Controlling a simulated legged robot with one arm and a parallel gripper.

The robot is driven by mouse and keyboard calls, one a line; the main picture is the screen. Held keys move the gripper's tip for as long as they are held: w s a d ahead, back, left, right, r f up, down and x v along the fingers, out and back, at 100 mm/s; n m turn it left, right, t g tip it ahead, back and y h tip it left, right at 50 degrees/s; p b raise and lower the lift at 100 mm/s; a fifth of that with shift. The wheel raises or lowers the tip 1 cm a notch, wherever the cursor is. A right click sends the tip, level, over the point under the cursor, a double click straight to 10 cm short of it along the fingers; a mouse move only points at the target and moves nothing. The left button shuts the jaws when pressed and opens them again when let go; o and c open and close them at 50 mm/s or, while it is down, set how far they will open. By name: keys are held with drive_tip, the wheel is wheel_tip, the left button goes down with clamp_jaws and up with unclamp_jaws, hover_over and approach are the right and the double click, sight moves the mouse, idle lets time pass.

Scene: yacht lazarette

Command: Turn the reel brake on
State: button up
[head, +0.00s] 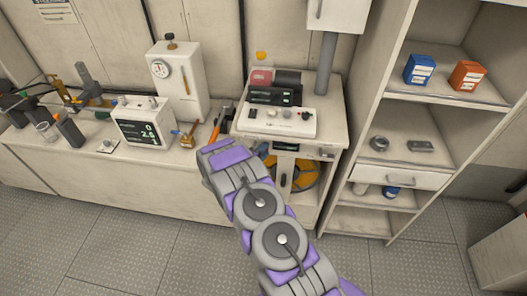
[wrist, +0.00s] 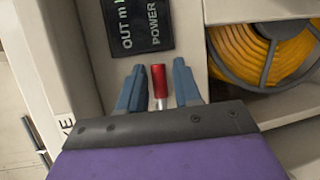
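In the wrist view, a red-tipped lever (wrist: 159,82) on a thin metal shaft stands out from the pale cabinet face. My gripper (wrist: 159,88) is open, with one blue-grey finger on each side of the red tip and small gaps seen between. I cannot tell its exact depth against the lever. The reel (wrist: 243,52), wound with yellow-orange cable, sits in an opening to the right; it also shows in the head view (head: 310,175), partly behind my arm. In the head view the fingers and lever are hidden.
A dark label or display (wrist: 138,25) reading "OUT m" and "POWER" is above the lever. A control box (head: 277,122) stands on the cabinet top. A workbench with a gauge unit (head: 178,85) is left, and open shelving (head: 450,97) is right. The floor in front is clear.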

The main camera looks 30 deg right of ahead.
drive_tip(key=shift+o, duration=0.6)
drive_tip(key=shift+r, duration=0.1)
drive_tip(key=p+v, duration=0.2)
drive_tip(key=v, duration=1.5)
drive_tip(key=shift+a, duration=0.3)
